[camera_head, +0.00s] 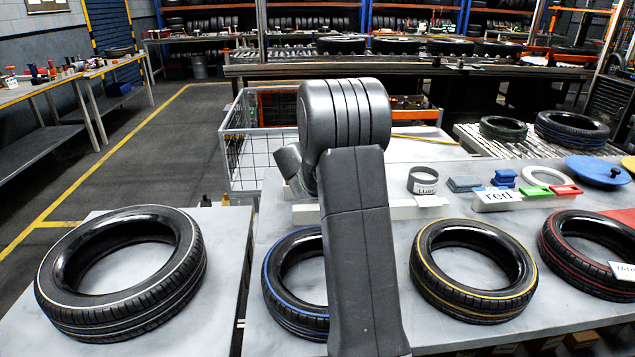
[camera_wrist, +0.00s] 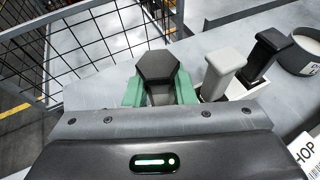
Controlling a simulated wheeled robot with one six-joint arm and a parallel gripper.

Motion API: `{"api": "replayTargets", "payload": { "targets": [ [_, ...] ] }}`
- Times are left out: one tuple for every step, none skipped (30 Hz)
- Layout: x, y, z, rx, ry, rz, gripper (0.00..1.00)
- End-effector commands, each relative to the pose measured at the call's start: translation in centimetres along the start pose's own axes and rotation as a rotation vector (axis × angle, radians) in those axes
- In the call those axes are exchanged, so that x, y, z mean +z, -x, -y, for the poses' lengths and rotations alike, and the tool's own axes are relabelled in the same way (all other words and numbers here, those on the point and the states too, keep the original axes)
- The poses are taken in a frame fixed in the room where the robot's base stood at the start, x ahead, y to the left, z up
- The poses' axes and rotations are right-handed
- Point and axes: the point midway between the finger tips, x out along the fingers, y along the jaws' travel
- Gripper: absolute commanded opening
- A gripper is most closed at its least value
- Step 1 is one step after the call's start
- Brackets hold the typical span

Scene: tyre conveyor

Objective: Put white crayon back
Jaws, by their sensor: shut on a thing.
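In the wrist view my gripper (camera_wrist: 160,92) has green fingers closed on a dark, hexagonal-ended piece (camera_wrist: 157,66). Its lower part is hidden, and I cannot tell whether it is the white crayon. Just right of it a pale grey-white crayon-like piece (camera_wrist: 226,66) stands upright, apart from the fingers. A black one (camera_wrist: 266,55) stands farther right. Both are by a white holder (camera_wrist: 238,90), partly hidden by my gripper. In the head view my arm hides my gripper and most of the holder. A white-striped tyre (camera_head: 185,270) lies at the left.
Blue-striped (camera_head: 272,290), yellow-striped (camera_head: 425,285) and red-striped (camera_head: 556,250) tyres lie along the front. A grey lube cup (camera_head: 422,180) stands behind; its rim is close to the black piece in the wrist view. A wire cage (camera_head: 240,150) stands beyond the table edge.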

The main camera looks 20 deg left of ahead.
Motion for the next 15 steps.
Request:
{"api": "replayTargets", "payload": {
  "targets": [
    [-0.9,-0.4,0.1,-0.001,0.002,-0.002,0.00],
    [-1.1,-0.5,0.0,-0.001,0.001,-0.001,0.00],
    [-1.4,-0.6,0.0,0.000,0.001,0.000,0.00],
    [-1.6,-0.6,0.0,0.000,0.001,0.000,0.00],
    [-1.8,-0.7,0.0,-0.001,0.000,0.000,0.00],
    [-2.2,-0.9,0.0,0.000,0.001,0.000,0.00],
    [-2.7,-1.1,0.0,-0.001,0.002,-0.001,0.00],
    [-3.1,-1.3,0.0,-0.001,0.001,-0.002,0.00],
    [-3.7,-1.5,0.0,-0.001,0.002,-0.001,0.00],
    [-4.1,-1.6,0.0,-0.001,0.001,-0.001,0.00],
    [-4.4,-1.8,0.0,-0.001,0.002,0.000,0.00],
    [-4.8,-1.9,0.0,-0.001,0.000,0.000,0.00],
    [-5.0,-2.0,0.0,-0.001,0.001,0.000,0.00],
    [-5.1,-2.0,0.0,0.000,0.002,0.001,0.00],
    [-5.2,-2.1,0.0,0.000,0.001,0.001,0.00]
  ]
}}
